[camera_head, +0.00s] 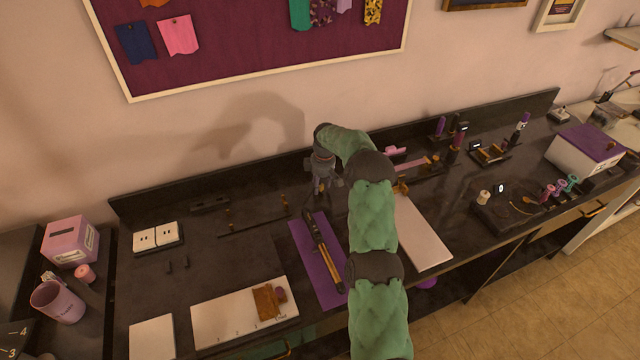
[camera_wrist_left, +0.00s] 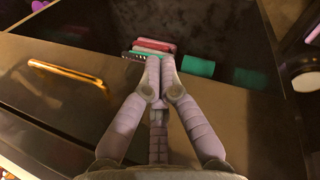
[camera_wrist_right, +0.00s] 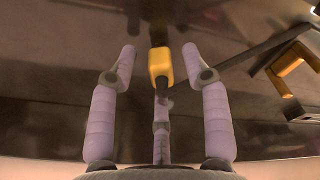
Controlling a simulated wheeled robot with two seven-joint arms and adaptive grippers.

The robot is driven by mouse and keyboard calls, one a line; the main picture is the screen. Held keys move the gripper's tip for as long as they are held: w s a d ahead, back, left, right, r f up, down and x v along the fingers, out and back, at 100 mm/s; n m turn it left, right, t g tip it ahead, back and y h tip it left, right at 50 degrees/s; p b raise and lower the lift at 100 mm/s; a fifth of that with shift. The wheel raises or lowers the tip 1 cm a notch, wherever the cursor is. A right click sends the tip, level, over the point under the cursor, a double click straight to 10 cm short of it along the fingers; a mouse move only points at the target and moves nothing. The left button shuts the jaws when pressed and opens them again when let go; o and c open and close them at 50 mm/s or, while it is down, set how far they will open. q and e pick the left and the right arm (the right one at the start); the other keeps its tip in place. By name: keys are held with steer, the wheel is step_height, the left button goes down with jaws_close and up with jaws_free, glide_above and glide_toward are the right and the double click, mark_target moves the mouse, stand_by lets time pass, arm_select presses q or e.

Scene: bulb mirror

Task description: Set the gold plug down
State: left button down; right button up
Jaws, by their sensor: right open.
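The gold plug (camera_wrist_right: 161,63) shows in the right wrist view as a small yellow-gold block, between the two spread fingertips and apart from both. My right gripper (camera_wrist_right: 160,52) is open around it. In the head view my right gripper (camera_head: 322,188) points down over the dark counter near the back ledge, and I cannot make out the plug there. My left gripper (camera_wrist_left: 158,60) shows only in the left wrist view. Its fingertips are together, with no object clearly held.
A purple mat (camera_head: 305,262) with a long dark and gold tool (camera_head: 322,248) lies in front of my right gripper. A white board (camera_head: 422,235) lies to its right. A dark bar with a gold bracket (camera_wrist_right: 290,66) stands close by at right. Green and pink items lie beyond the left fingertips.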

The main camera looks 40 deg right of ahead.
mark_target(323, 185)
steer(key=shift+r, duration=0.1)
step_height(323, 185, up, 12)
steer(key=s+p, duration=0.1)
steer(key=shift+d+p, duration=0.15)
steer(key=shift+p, duration=0.15)
steer(key=shift+r, duration=0.1)
stand_by(0.5)
